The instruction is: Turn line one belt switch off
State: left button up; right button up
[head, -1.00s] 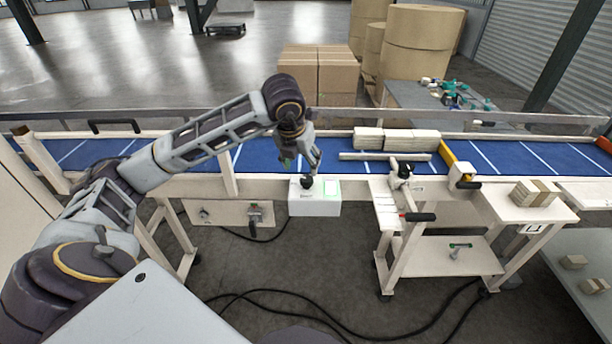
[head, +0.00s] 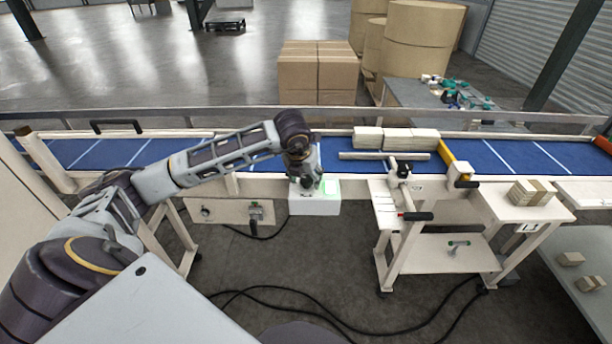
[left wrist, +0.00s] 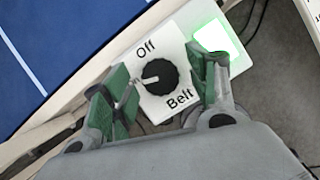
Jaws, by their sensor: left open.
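The belt switch is a black round knob (left wrist: 159,77) on a white plate marked "Off" and "Belt". It sits on a white control box (head: 314,205) at the conveyor's front edge. A green lamp (left wrist: 219,40) glows beside the knob. My left gripper (head: 306,187) is over the box and hides the knob in the head view. In the left wrist view its green-padded fingers (left wrist: 163,76) are open, one on each side of the knob. I cannot tell whether they touch it. My right gripper is not in view.
The blue conveyor belt (head: 265,161) runs behind the box, carrying pale stacks (head: 397,138). A panel with small switches (head: 230,212) hangs to the left. A white cart (head: 440,250) with a black-handled lever stands to the right. Black cables lie on the floor.

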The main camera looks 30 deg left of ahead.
pick_arm(q)
jog(key=c, duration=1)
